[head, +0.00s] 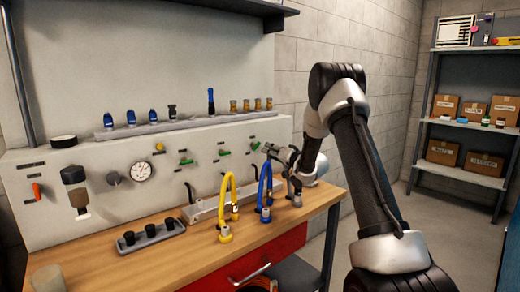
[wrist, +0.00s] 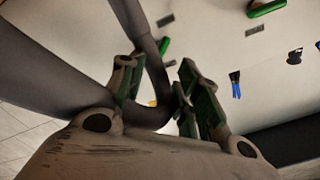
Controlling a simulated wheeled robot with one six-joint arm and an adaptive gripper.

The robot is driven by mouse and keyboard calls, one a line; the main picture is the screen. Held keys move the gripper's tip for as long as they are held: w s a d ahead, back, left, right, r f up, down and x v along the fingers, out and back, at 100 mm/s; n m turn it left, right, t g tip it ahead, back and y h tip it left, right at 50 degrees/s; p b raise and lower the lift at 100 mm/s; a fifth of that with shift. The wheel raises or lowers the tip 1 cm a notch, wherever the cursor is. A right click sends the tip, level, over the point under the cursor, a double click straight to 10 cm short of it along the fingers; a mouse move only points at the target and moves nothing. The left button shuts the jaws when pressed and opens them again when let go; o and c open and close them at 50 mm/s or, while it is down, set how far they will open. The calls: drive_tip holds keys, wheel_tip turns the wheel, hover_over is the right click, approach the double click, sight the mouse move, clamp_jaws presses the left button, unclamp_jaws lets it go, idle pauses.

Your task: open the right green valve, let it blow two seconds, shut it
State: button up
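In the head view, green valve handles sit on the grey wall panel: a left one (head: 185,161), a middle one (head: 224,152) and the right one (head: 254,146). The right one lies roughly along the panel, just left of my gripper (head: 279,155). The wrist view shows one green handle (wrist: 267,9) at the top and part of another (wrist: 163,46) beyond my fingers. I cannot tell which ones these are. My gripper (wrist: 163,94) is open, with its green-padded fingers apart. A dark curved tube (wrist: 150,75) shows around the gap; whether the fingers touch it is unclear.
A yellow hose (head: 226,190) and a blue hose (head: 265,185) arch above the wooden bench (head: 150,255), below and left of my gripper. A gauge (head: 141,172) is at the left.

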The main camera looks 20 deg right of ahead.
sight(258, 147)
drive_tip(key=shift+w+m, duration=0.1)
drive_tip(key=shift+m, duration=0.7)
drive_tip(key=shift+w+a, duration=0.1)
drive_tip(key=shift+w, duration=0.15)
drive_tip(key=x, duration=0.7)
drive_tip(key=shift+w+f, duration=0.1)
drive_tip(key=shift+w, duration=0.05)
drive_tip(key=shift+c, duration=0.2)
clamp_jaws()
